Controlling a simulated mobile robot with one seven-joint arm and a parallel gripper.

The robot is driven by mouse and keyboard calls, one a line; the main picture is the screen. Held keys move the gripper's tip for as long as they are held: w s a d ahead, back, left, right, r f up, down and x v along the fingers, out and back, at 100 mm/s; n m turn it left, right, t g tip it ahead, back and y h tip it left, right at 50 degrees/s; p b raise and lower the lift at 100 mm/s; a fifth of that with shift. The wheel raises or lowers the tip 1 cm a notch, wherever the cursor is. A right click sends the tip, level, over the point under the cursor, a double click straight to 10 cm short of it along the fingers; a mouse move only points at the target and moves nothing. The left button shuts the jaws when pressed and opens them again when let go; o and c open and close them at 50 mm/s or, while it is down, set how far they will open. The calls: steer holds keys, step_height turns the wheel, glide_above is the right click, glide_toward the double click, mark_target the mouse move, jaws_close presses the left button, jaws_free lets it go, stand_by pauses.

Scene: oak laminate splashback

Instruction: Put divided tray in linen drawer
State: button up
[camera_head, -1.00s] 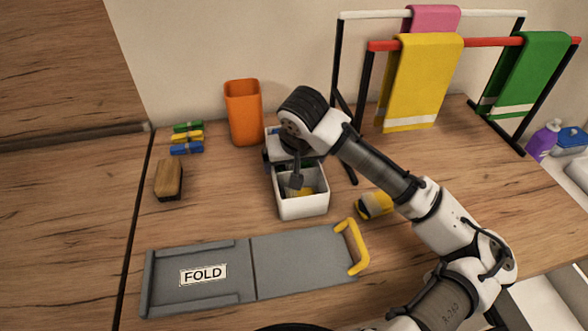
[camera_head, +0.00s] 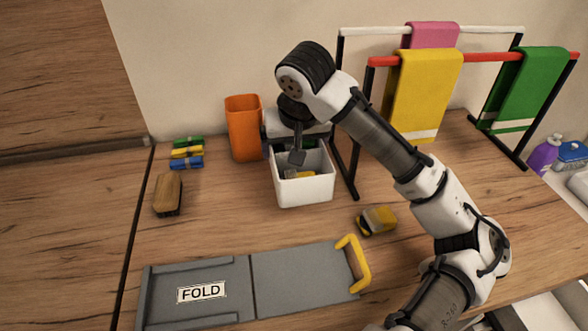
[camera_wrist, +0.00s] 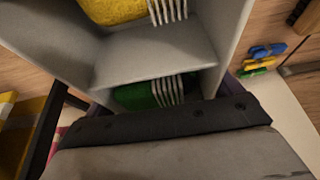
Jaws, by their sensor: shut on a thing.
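The divided tray (camera_head: 304,192) is a white box with compartments, held upright above the wooden worktop. My gripper (camera_head: 297,158) is shut on it from above, and my wrist partly hides its far part. The wrist view shows the tray's grey divider (camera_wrist: 155,55) between two compartments. One holds a yellow piece (camera_wrist: 110,8), the other a green piece (camera_wrist: 145,95), each beside a pale pronged item. A pale open space (camera_head: 535,310) shows at the lower right edge; I cannot tell whether it is the linen drawer.
An orange cup (camera_head: 243,130) stands close to the tray's left. A towel rack (camera_head: 345,110) with pink, yellow and green towels stands at the right. A grey folding board (camera_head: 300,275), a brush (camera_head: 168,195) and a yellow-grey item (camera_head: 376,220) lie on the worktop.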

step_height(320, 180, up, 11)
steer(key=shift+f+b, duration=0.1)
steer(key=shift+b, duration=0.2)
steer(key=shift+s, duration=0.15)
stand_by(0.6)
